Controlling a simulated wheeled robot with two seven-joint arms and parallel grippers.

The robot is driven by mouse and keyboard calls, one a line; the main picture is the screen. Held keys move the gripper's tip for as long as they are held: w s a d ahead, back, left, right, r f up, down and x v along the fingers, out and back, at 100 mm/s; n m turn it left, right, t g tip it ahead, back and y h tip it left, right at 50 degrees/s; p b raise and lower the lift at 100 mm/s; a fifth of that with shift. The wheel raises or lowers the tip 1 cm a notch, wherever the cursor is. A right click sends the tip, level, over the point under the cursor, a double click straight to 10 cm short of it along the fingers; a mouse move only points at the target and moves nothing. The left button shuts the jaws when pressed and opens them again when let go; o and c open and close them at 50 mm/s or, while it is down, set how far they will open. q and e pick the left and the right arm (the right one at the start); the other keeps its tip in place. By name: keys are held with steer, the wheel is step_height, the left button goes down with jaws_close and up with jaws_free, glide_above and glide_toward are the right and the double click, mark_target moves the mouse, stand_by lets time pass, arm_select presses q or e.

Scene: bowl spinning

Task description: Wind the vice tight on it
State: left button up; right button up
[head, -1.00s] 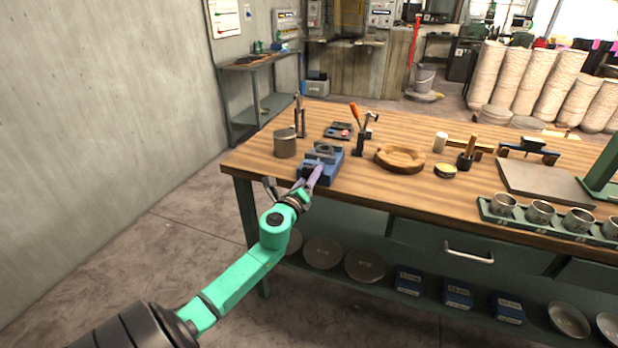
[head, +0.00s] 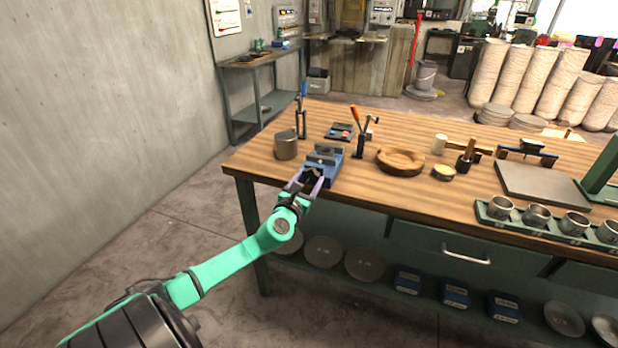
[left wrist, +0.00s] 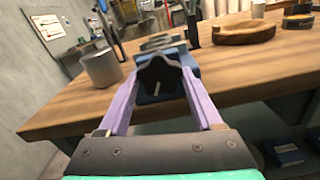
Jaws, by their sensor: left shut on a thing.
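The blue vice (head: 328,160) stands at the table's near left edge, with grey jaws on top. In the left wrist view the vice (left wrist: 184,56) lies straight ahead. Whether a piece sits between its jaws is too small to tell. My left gripper (head: 311,177) is at the vice's front, at the table edge. In the left wrist view its two purple fingers reach forward on both sides of a dark part (left wrist: 158,72) at the vice's front, and the gripper is shut on it. This looks like the vice's handle; a small pale bar shows below it. My right gripper is not in view.
A grey cylinder (head: 286,145) stands left of the vice. An upright tool stand (head: 301,122) is behind it. A wooden ring-shaped dish (head: 401,161) and a stand with an orange-handled tool (head: 359,140) are to the right.

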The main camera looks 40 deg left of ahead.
arm_select(q)
steer(key=shift+r+m+p, duration=0.1)
steer(key=shift+m+p, duration=0.3)
steer(key=shift+m, duration=0.8)
steer(key=o, duration=1.4)
steer(key=v, duration=1.4)
steer(key=shift+s+d, duration=0.1)
steer(key=shift+s, duration=0.2)
